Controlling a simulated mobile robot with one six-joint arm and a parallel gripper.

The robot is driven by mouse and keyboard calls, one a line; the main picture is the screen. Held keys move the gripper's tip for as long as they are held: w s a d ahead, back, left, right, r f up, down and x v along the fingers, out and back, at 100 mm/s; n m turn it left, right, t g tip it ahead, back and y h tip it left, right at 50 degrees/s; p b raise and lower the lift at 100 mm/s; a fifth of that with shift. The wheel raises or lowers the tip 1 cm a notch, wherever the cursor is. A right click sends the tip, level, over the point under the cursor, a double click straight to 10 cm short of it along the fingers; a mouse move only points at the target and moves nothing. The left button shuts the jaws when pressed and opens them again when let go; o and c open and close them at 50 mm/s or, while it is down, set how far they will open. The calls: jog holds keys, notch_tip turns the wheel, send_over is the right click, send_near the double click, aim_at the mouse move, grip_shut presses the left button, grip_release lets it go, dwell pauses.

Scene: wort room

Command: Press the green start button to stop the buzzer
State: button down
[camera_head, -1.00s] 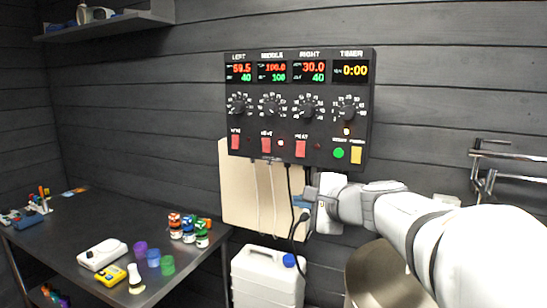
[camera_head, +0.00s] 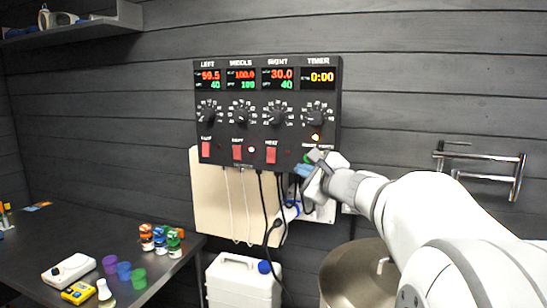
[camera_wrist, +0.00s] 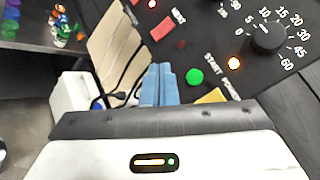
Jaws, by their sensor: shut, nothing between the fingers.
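The black control panel (camera_head: 222,120) hangs on the wall, and its timer display (camera_head: 321,77) reads 0:00. The green start button (camera_wrist: 194,76) shows clearly in the wrist view, to the right of my fingertips; in the head view my gripper partly covers it. A yellow button (camera_wrist: 212,97) sits beside it, partly cut off by my gripper's body. An orange lamp (camera_wrist: 234,62) above the buttons is lit. My gripper (camera_wrist: 160,86) is shut and empty, its blue fingers together. In the head view my gripper (camera_head: 303,170) is at the panel's lower right edge. I cannot tell whether it touches the panel.
Red switches (camera_head: 237,152) and black knobs (camera_head: 276,115) are close by on the panel. Cables hang below it over a beige board (camera_head: 209,205). A white canister (camera_head: 243,283) and a metal kettle (camera_head: 345,262) stand below. A metal rail (camera_head: 480,172) is at right.

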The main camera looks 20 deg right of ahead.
jog(key=w+d+p, duration=0.1)
jog(key=w+d, duration=0.3)
jog(key=w, duration=0.1)
jog(key=shift+w, duration=0.35)
jog(key=shift+w, duration=0.15)
dwell(1.8)
jog(key=shift+w+d, duration=0.15)
jog(key=shift+w, duration=0.15)
jog(key=shift+w+d, duration=0.25)
dwell(0.7)
jog(key=shift+s+a+b, duration=0.45)
jog(key=shift+s+b, duration=0.15)
jog(key=shift+b, duration=0.15)
jog(key=shift+f, duration=0.1)
